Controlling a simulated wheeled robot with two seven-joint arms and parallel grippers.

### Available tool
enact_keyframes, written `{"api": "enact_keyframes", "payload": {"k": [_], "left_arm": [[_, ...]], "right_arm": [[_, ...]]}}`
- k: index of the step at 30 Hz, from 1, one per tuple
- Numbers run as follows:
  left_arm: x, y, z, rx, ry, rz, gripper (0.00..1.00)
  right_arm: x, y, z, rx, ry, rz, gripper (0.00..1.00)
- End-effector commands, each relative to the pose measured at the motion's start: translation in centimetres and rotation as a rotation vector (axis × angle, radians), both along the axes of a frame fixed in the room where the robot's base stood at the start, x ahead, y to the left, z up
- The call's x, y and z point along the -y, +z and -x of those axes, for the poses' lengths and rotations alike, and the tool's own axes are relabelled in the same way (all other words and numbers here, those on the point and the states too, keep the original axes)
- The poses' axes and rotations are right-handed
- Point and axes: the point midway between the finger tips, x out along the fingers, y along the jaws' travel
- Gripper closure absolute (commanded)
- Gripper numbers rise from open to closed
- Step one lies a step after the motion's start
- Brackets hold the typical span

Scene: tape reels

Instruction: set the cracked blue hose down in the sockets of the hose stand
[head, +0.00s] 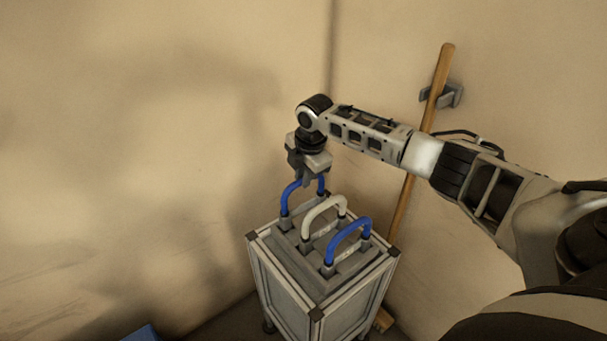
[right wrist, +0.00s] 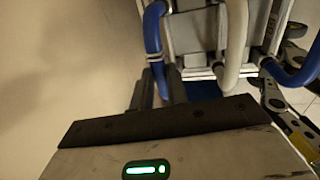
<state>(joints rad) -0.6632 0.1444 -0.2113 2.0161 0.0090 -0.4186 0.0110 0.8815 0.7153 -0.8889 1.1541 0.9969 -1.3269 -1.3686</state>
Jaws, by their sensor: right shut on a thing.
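My right gripper (head: 307,178) is shut on the top of a blue hose (head: 287,196) at the far left of the hose stand (head: 318,314). In the right wrist view this hose (right wrist: 153,30) runs between the fingers (right wrist: 160,90) and has pale ring marks, perhaps the crack. It stands arched and upright, its near end at the socket row; I cannot tell whether both ends are fully seated. A white hose (head: 310,217) and a second blue hose (head: 348,231) stand arched in the stand beside it. My left gripper is out of view.
A wooden pole (head: 437,90) leans by a grey wall bracket (head: 452,95) behind my right arm. Beige walls meet close behind the stand. A blue object (head: 142,333) shows at the bottom left edge. The space left of the stand is clear.

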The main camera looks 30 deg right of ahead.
Motion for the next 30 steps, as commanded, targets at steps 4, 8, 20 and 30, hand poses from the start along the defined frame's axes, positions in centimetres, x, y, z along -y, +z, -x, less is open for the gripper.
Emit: {"api": "enact_keyframes", "payload": {"k": [4,8,20,30], "left_arm": [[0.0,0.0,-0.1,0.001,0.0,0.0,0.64],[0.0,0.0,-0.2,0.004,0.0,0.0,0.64],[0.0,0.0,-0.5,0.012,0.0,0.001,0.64],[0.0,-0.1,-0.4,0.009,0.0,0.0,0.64]], "right_arm": [[0.0,0.0,0.0,0.001,0.0,0.0,1.0],[0.0,-0.3,0.0,0.001,0.0,-0.001,1.0],[0.0,-1.2,0.0,0.001,0.0,0.0,1.0],[0.0,-1.2,0.0,0.001,0.0,0.0,0.76]]}}
